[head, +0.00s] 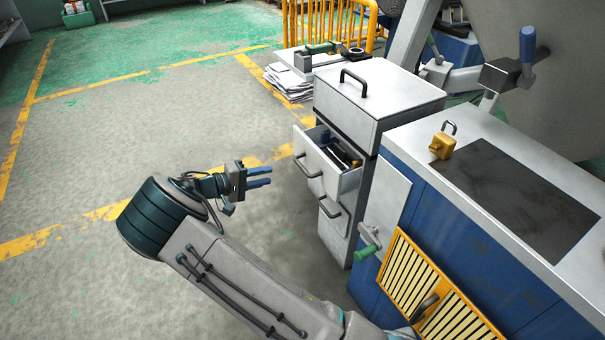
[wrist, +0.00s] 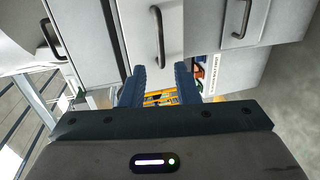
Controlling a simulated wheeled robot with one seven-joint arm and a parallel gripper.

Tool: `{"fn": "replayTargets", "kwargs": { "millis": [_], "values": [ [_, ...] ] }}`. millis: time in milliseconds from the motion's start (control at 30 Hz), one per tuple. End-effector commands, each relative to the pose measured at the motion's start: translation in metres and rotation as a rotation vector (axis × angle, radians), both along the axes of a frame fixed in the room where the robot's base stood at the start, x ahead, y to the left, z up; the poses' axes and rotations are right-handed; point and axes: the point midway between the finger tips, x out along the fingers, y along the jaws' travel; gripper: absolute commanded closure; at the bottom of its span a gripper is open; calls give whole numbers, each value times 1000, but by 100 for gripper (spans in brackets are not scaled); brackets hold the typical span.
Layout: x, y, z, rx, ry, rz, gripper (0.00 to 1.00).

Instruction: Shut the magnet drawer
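The magnet drawer (head: 315,172) is pulled out of the grey cabinet in the head view, with dark and coloured items inside. Its dark bar handle (head: 307,168) is on the front. My gripper (head: 270,177) is to the left of the drawer front, apart from it, with its blue fingers pointing toward the cabinet. In the wrist view my gripper (wrist: 160,78) has its fingers spread with nothing between them. A grey drawer front with a dark handle (wrist: 159,35) is just beyond the fingers there.
A lower drawer handle (head: 331,208) is below the open drawer. To the right stands a blue and white machine (head: 430,208) with a yellow padlock (head: 442,141) on top and a green-handled lever (head: 368,247). The floor (head: 100,160) left of my arm is clear.

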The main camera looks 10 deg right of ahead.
Motion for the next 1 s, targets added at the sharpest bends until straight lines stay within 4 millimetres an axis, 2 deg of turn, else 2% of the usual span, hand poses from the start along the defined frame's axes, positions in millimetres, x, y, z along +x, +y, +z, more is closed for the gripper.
{"fn": "replayTargets", "kwargs": {
  "millis": [167, 400, 600, 800, 1000],
  "values": [
    [7, -24, -6, -1, 2, -5, 72],
    [22, -73, -18, -1, 2, -5, 72],
    [33, -106, -25, 0, 2, -4, 72],
    [39, -123, -28, 1, 2, -3, 72],
    [40, -126, -28, 1, 3, -2, 72]
  ]
}}
